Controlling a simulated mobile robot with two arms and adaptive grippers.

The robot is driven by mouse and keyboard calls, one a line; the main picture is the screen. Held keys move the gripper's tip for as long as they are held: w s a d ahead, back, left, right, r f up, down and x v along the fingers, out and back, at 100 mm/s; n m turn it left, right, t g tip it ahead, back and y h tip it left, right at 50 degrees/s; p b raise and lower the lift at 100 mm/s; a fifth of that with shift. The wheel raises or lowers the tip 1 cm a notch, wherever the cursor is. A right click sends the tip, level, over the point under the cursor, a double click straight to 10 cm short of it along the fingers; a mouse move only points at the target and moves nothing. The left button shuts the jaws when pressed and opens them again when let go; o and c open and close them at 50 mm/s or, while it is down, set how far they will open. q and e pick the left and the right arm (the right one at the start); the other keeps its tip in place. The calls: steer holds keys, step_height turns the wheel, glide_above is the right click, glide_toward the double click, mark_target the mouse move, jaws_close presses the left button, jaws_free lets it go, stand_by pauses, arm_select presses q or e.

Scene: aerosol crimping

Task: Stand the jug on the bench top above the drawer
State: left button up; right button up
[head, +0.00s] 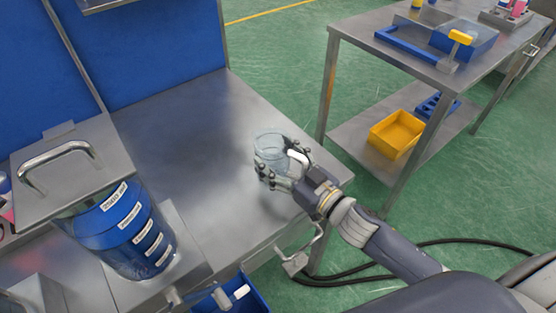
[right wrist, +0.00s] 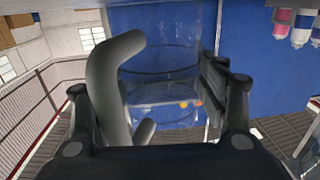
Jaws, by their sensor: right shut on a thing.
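The jug (head: 268,143) is clear and see-through, and looks roughly upright. My right gripper (head: 273,172) is shut on it, at the right part of the steel bench top (head: 200,110). I cannot tell whether its base touches the bench. In the right wrist view the jug (right wrist: 165,85) shows between the two fingers, beside a grey curved piece that looks like its handle (right wrist: 112,75). A blue drawer (head: 252,298) shows below the bench's front edge, partly cut off by the picture edge. My left gripper is not in view.
A clear cylinder with labelled blue layers (head: 128,230) and a steel lid with a handle (head: 60,155) stands at the left. The middle of the bench is bare. A blue panel (head: 150,50) closes the back. Another steel table (head: 400,45) stands at the right.

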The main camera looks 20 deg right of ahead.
steer(key=shift+f, duration=0.15)
steer(key=o, duration=1.4)
steer(key=shift+r, duration=0.25)
steer(key=shift+s+d+f, duration=0.1)
steer(key=shift+s+f, duration=0.05)
steer(key=shift+s, duration=0.1)
steer(key=shift+s+d, duration=0.15)
steer(key=shift+s, duration=0.2)
steer(key=v, duration=1)
steer(key=shift+s+d, duration=0.2)
steer(key=shift+s, duration=0.15)
